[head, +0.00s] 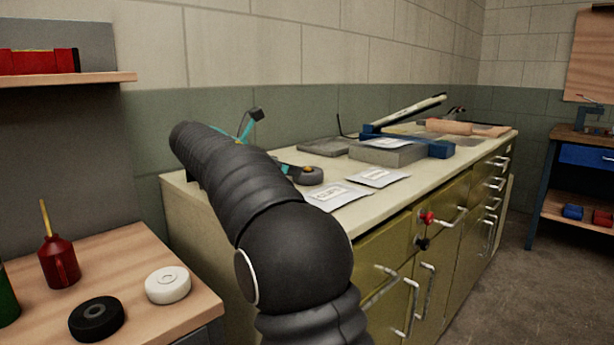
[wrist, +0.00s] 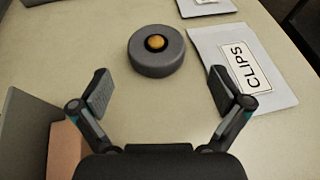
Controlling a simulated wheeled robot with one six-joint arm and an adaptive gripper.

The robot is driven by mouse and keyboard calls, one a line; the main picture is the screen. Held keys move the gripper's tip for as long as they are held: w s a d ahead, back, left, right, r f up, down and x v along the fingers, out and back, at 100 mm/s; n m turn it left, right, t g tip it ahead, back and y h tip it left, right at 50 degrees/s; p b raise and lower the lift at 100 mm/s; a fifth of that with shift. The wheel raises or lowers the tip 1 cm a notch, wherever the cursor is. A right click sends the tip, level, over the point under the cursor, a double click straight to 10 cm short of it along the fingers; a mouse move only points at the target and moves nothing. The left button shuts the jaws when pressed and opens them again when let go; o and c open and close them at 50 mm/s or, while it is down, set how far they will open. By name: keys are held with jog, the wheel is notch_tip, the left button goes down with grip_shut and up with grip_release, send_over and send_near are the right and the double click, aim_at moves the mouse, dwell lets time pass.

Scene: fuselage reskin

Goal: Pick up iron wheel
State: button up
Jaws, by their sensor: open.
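The iron wheel is a dark grey disc with an orange-brown centre. In the wrist view the iron wheel (wrist: 156,52) lies flat on the pale counter, ahead of my gripper and between the lines of its fingers. My gripper (wrist: 164,92) is open and empty, with its two fingers wide apart and not touching the wheel. In the head view the iron wheel (head: 309,175) lies near the left end of the counter, just right of my arm. My gripper (head: 248,125) is mostly hidden behind my arm there.
A packet labelled CLIPS (wrist: 243,70) lies right of the wheel, close to the right finger. A wooden bench (head: 215,308) holds a black wheel (head: 97,319), a white wheel (head: 167,285) and a red oil can (head: 59,262).

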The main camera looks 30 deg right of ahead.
aim_at(308, 170)
jog(key=shift+w+x, duration=0.2)
jog(key=shift+x, duration=3.4)
jog(key=shift+r, duration=0.3)
jog(key=c, duration=1.6)
jog(key=shift+c, duration=0.2)
jog(key=shift+r, duration=0.1)
notch_tip(308, 170, up, 4)
jog(key=shift+s+d+r, duration=0.1)
jog(key=shift+s+d, duration=0.05)
jog(key=shift+d, duration=0.05)
jog(key=s+d+r, duration=0.6)
jog(key=s+d, duration=0.1)
jog(key=s, duration=0.1)
jog(key=shift+s+d+r, duration=0.2)
jog(key=shift+s+r, duration=0.1)
jog(key=shift+s, duration=0.05)
